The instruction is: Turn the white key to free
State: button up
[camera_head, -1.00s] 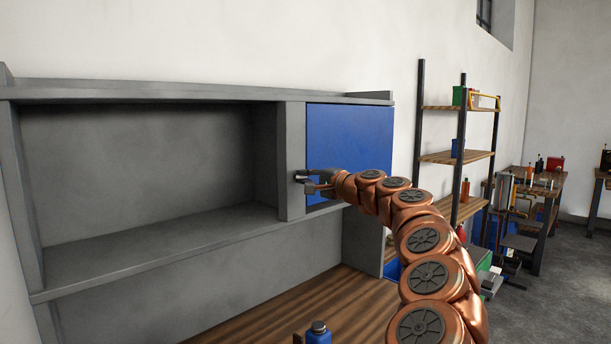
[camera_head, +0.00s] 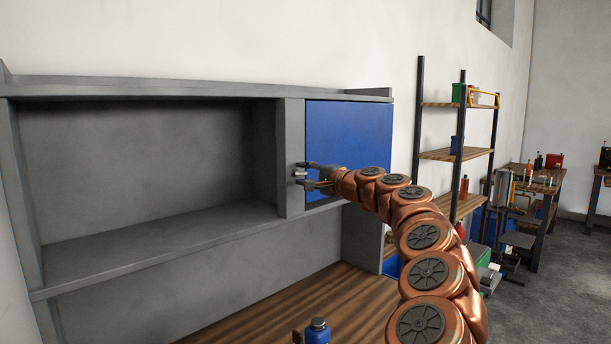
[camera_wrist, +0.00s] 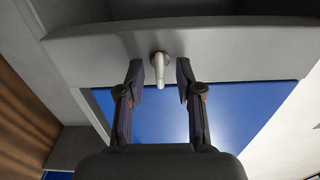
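The white key (camera_wrist: 166,68) sticks out of a round grey mount on the grey cabinet frame (camera_wrist: 230,50), beside the blue door. In the wrist view its lever points down the picture, between my two fingertips, with a gap on each side. My gripper (camera_wrist: 163,75) is open and touches nothing that I can see. In the head view my gripper (camera_head: 308,173) is at the upright post left of the blue door (camera_head: 350,140). There the key (camera_head: 299,173) shows only as a small pale shape between the fingertips.
An open grey cabinet bay (camera_head: 140,160) lies left of the post. A shelf rack (camera_head: 455,155) stands to the right of my arm.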

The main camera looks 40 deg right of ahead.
jog(key=s, duration=1.2)
jog(key=shift+a, duration=0.15)
dwell(0.3)
